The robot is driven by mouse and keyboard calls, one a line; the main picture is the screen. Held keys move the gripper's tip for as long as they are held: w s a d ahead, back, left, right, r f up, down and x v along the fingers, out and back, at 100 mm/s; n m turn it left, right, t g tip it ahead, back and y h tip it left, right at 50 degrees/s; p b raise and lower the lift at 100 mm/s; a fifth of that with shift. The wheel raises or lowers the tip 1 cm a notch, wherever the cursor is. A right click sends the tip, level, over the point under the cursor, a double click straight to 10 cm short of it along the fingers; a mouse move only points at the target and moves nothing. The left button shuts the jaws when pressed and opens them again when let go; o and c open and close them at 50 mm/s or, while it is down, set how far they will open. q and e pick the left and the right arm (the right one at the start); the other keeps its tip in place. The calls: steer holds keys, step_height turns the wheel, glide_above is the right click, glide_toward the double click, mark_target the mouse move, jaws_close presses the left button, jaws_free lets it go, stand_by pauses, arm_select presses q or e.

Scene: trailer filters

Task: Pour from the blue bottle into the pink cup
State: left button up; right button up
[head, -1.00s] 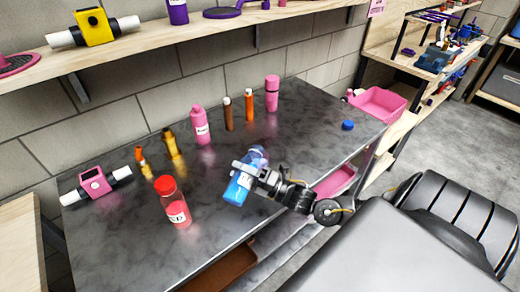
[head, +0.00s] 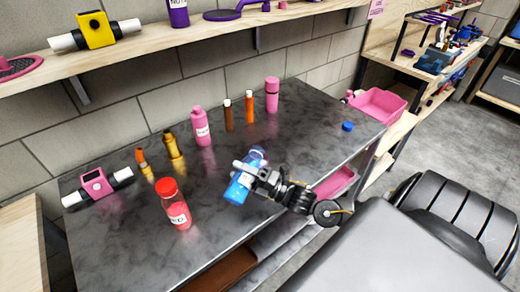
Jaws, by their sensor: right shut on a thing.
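The blue bottle (head: 237,190) is in my right gripper (head: 251,171), which is shut around it above or at the front part of the dark table. The bottle leans, and the gripper hides part of its middle. I cannot tell whether its base touches the table. A blue cap (head: 347,126) lies on the table to the right. No plain open pink cup shows clearly; a pink cylindrical container (head: 272,94) stands at the back and a pink labelled bottle (head: 202,127) stands left of it. My left gripper is out of view.
A red-capped bottle (head: 174,204) stands front left. Brown (head: 228,115) and orange (head: 249,102) bottles stand at the back, with brass-coloured fittings (head: 173,146) and a pink filter piece (head: 97,184) to the left.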

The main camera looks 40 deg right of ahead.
steer(key=shift+r+m+p, duration=0.4)
steer(key=shift+m+p, duration=0.1)
steer(key=shift+p, duration=0.05)
stand_by(0.6)
